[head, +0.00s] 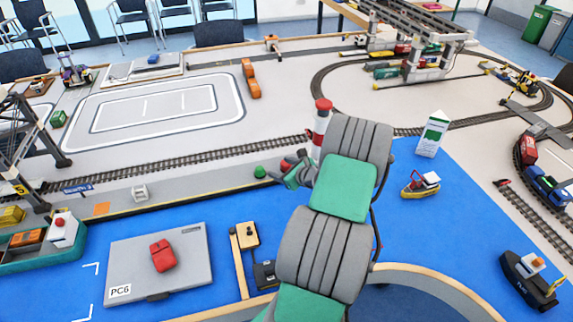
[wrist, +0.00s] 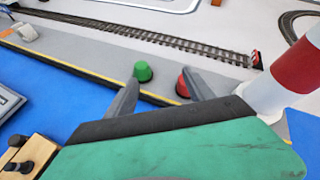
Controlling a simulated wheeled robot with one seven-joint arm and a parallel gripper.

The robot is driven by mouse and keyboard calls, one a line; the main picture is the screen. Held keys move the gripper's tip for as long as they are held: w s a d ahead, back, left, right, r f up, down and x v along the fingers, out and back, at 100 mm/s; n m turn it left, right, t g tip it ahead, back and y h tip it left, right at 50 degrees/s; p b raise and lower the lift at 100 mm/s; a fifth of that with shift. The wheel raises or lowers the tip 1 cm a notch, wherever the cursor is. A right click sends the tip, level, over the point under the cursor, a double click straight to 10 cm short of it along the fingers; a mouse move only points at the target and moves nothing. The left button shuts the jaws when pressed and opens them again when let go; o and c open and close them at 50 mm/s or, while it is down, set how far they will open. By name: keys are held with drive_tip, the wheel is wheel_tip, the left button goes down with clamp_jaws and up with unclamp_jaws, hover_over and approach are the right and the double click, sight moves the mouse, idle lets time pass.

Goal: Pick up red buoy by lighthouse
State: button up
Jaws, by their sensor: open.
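The red buoy (wrist: 182,84) shows in the wrist view on the grey quay strip by the blue water edge, partly covered by my right finger. A green buoy (wrist: 143,72) stands left of it, beyond my left fingertip; it also shows in the head view (head: 260,172). The red and white striped lighthouse (wrist: 290,75) rises at the right; in the head view (head: 321,125) its lower part is hidden behind my arm. My gripper (wrist: 161,78) is open, with the red buoy just inside the right finger in the picture. Whether they touch I cannot tell. In the head view my gripper (head: 288,174) points left.
A railway track (head: 220,152) runs behind the quay. A yellow and red boat (head: 420,187) and a green-white box (head: 432,134) stand right of my arm. The blue water surface between is mostly clear.

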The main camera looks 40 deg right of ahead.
sight(286, 166)
drive_tip(key=s+d+m, duration=0.1)
drive_tip(key=d+f+m+h, duration=0.1)
drive_tip(key=d, duration=0.1)
drive_tip(key=s+d+m, duration=0.1)
drive_tip(key=m, duration=0.1)
drive_tip(key=shift+s+d+f+t, duration=0.15)
drive_tip(key=shift+s+f+t, duration=0.1)
drive_tip(key=shift+s+t, duration=0.15)
drive_tip(key=shift+h, duration=0.3)
drive_tip(key=p+x, duration=0.1)
drive_tip(key=x, duration=0.6)
drive_tip(key=shift+w+d+f+p, duration=0.15)
drive_tip(key=shift+w+f+p, duration=0.05)
drive_tip(key=shift+p, duration=0.1)
drive_tip(key=shift+c, duration=0.3)
clamp_jaws()
